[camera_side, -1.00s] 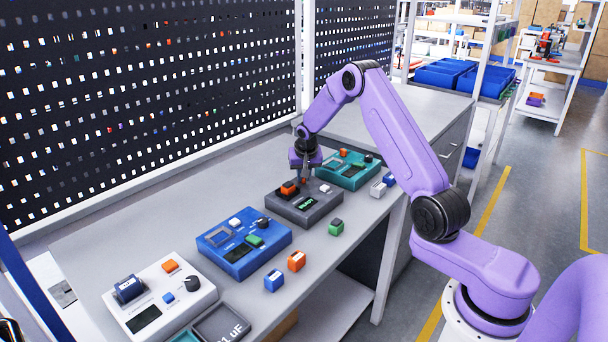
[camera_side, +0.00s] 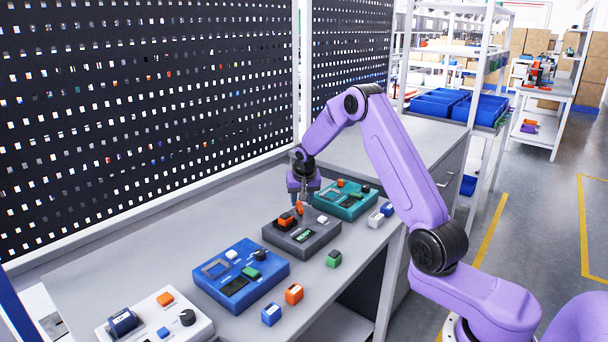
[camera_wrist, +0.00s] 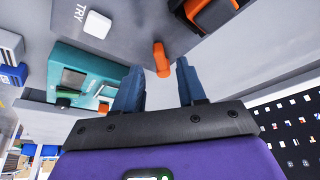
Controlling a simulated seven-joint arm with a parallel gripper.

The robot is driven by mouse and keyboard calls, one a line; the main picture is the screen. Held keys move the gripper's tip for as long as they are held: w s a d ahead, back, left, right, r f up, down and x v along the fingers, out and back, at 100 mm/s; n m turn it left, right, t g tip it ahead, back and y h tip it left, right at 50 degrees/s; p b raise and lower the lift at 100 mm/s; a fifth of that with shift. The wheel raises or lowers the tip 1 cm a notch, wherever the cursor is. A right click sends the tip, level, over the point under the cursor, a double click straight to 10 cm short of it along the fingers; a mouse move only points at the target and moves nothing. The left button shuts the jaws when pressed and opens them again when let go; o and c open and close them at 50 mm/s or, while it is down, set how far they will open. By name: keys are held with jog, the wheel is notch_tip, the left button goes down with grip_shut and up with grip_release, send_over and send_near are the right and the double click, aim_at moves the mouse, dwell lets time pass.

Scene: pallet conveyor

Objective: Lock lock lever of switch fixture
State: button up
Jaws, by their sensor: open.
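The switch fixture is a dark grey box (camera_side: 325,236) on the bench with a small lit green display, too small to read now. Its orange lock lever (camera_side: 299,208) stands up near the back edge; in the wrist view the lever (camera_wrist: 161,58) shows in line with the gap between my fingertips. My gripper (camera_side: 303,202) points down above the back of the fixture, open and holding nothing. Both fingers (camera_wrist: 159,68) appear apart from the lever. An orange-and-black part (camera_side: 286,219) sits on the fixture's left, and a white TRY button (camera_wrist: 97,25) sits on its top.
A teal device (camera_side: 352,207) stands close behind the fixture and a blue device (camera_side: 220,291) to its front left. A white device (camera_side: 185,333) is farther left. Loose green (camera_side: 334,259), orange (camera_side: 294,293) and blue (camera_side: 271,315) blocks lie along the front edge.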

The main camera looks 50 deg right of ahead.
jog(key=v, duration=1.4)
jog(key=shift+a+f, duration=0.1)
jog(key=shift+a, duration=0.1)
jog(key=s+a+n+y, duration=0.1)
jog(key=s+a+n, duration=0.45)
jog(key=a, duration=0.45)
jog(key=s+a+n+y, duration=0.2)
jog(key=s+a+n, duration=0.4)
jog(key=a, duration=0.4)
jog(key=s+a+f+n+g, duration=0.1)
jog(key=s+n, duration=0.3)
jog(key=s, duration=0.9)
jog(key=s+a+f+n+g, duration=0.1)
jog(key=s+n, duration=0.4)
jog(key=s, duration=0.9)
jog(key=shift+g, duration=0.6)
jog(key=shift+f, duration=0.15)
